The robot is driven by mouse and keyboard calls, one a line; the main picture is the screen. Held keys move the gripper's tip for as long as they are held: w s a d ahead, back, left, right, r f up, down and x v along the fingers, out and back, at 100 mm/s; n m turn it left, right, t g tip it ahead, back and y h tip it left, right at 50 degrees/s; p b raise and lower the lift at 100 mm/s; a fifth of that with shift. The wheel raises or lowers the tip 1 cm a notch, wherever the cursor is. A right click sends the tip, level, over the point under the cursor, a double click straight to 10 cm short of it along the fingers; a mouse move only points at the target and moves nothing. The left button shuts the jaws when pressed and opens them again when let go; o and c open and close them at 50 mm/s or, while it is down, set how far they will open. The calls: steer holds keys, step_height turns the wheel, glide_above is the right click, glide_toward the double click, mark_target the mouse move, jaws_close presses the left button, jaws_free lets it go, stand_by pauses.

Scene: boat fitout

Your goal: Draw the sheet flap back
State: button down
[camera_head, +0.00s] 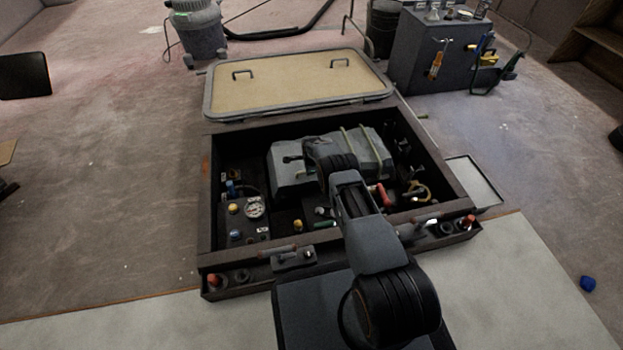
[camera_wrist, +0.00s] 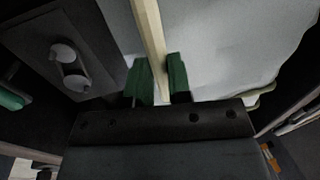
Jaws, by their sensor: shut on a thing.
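A grey sheet (camera_head: 290,170) lies over a bulky shape inside the open dark bay, with two pale cords or strips (camera_head: 376,150) running across it. In the wrist view the sheet (camera_wrist: 230,45) fills the upper middle and right, with a wavy lower edge. My gripper (camera_wrist: 158,82) has green fingertips closed on a pale batten (camera_wrist: 149,28) that runs up across the sheet. In the head view my arm reaches down into the bay and hides the fingertips and the gripped part.
The tan hatch lid (camera_head: 300,80) lies behind. A grey cabinet (camera_head: 425,55) stands back right.

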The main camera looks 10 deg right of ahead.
steer(key=shift+w, duration=0.1)
steer(key=c, duration=1.1)
jaws_free()
steer(key=shift+o, duration=0.2)
step_height(320, 180, up, 14)
steer(key=s+p, duration=0.2)
steer(key=p, duration=0.5)
steer(key=shift+s+f+p, duration=0.2)
steer(key=shift+s+p, duration=0.15)
